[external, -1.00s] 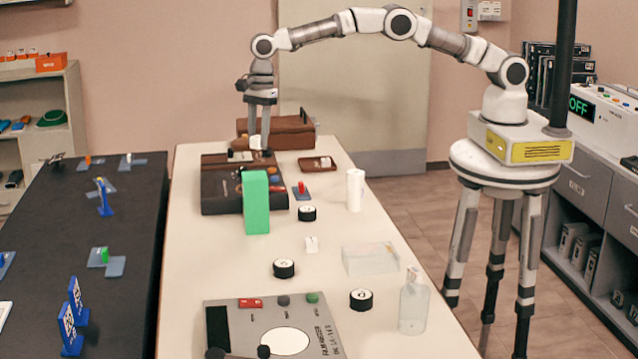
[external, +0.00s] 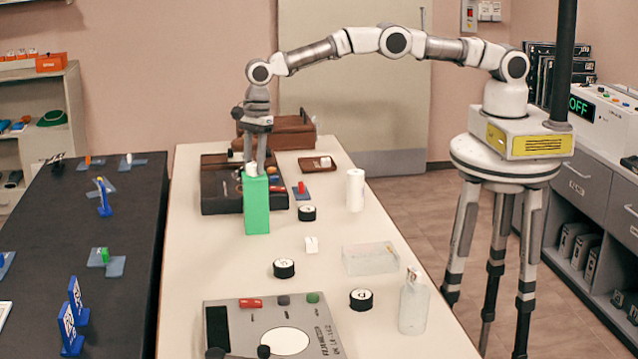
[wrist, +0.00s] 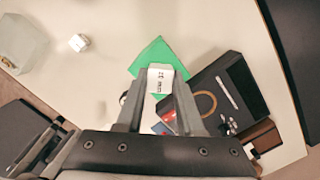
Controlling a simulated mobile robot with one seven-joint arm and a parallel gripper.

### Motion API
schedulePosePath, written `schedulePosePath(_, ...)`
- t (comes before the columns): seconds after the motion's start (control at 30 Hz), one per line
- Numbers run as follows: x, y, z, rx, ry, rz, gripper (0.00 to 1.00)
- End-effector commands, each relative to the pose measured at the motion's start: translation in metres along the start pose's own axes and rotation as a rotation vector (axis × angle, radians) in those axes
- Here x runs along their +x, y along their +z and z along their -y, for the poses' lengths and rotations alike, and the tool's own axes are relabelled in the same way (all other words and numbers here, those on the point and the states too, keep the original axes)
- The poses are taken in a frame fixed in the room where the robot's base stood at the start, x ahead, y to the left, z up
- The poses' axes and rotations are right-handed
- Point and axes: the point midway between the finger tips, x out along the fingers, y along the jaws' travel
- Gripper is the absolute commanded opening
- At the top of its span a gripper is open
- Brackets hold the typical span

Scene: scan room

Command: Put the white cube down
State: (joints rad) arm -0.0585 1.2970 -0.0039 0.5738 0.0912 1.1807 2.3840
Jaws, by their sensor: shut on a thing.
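The white cube (wrist: 160,79) with dark marks on its face is between the two fingers of my gripper (wrist: 158,100) in the wrist view. My gripper is shut on it. In the external view my gripper (external: 254,170) points down, and the cube (external: 251,169) shows at the top of the tall green block (external: 257,205). The green block also shows beneath the cube in the wrist view (wrist: 150,56). I cannot tell whether the cube touches the block's top.
A smaller white cube (external: 312,244) lies on the pale table (external: 215,265). A dark case (external: 220,197) stands behind the green block. Black-and-white round pieces (external: 284,268), a clear box (external: 370,259) and a white cylinder (external: 355,190) stand around.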

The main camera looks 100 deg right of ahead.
Motion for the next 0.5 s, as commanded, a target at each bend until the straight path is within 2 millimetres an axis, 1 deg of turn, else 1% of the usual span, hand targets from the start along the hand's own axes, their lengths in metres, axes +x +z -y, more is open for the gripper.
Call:
schedulePosePath(0.07, 0.0041, -0.0005, -0.0001, 0.0, 0.0, 0.0, 0.0)
schedulePosePath(0.1, 0.0041, -0.0005, -0.0001, 0.0, 0.0, 0.0, 0.38)
schedulePosePath(0.17, 0.003, -0.0004, -0.0001, 0.0, 0.0, 0.0, 0.49)
schedulePosePath(0.2, 0.003, -0.0004, -0.0002, 0.0, 0.0, 0.0, 0.56)
schedulePosePath(0.27, 0.003, -0.0004, -0.0002, 0.0, 0.0, 0.0, 0.66)
schedulePosePath(0.5, 0.0028, -0.0004, -0.0001, 0.0, 0.0, 0.0, 0.66)
